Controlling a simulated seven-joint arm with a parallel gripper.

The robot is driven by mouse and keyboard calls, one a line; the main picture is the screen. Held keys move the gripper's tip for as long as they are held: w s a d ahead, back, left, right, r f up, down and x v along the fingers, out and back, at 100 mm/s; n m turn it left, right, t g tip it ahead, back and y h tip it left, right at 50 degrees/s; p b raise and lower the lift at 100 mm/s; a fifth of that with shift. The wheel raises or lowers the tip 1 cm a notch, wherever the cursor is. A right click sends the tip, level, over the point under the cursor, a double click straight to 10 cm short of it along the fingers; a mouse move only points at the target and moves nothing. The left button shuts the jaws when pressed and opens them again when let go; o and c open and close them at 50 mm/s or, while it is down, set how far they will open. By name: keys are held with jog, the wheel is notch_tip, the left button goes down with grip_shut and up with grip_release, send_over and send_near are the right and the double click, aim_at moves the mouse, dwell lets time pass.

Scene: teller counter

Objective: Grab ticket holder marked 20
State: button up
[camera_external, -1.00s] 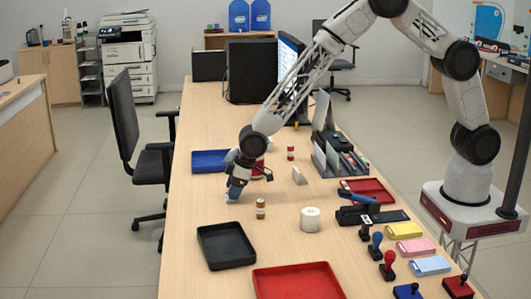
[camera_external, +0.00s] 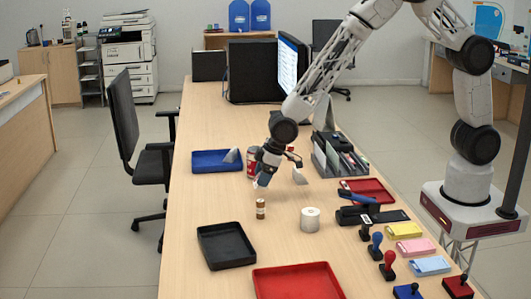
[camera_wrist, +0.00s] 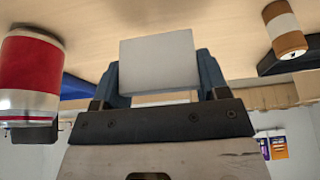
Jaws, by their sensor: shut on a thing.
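My gripper (camera_external: 262,181) is over the middle of the counter, in front of the red-and-white can (camera_external: 252,161). In the wrist view its blue fingers (camera_wrist: 160,78) are shut on a pale, blank-faced ticket holder (camera_wrist: 158,62). No number is readable on the side facing the camera. In the external view the gripper mostly hides this holder. Another pale wedge-shaped holder (camera_external: 299,176) stands right of the gripper, and a third (camera_external: 231,156) is at the right part of the blue tray (camera_external: 205,167). Their markings are too small to read.
A brown-and-white bottle (camera_external: 260,209) and a white roll (camera_external: 310,219) stand nearer the front. Black (camera_external: 228,262) and red (camera_external: 297,284) trays lie in front. A grey file organiser (camera_external: 338,157) and several stamps are on the right. The counter left of the bottle is clear.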

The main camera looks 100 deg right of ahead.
jog(key=shift+s+r, duration=0.15)
jog(key=shift+s, duration=1.4)
jog(key=shift+s+r, duration=0.15)
jog(key=shift+s, duration=1.4)
jog(key=shift+r, duration=0.1)
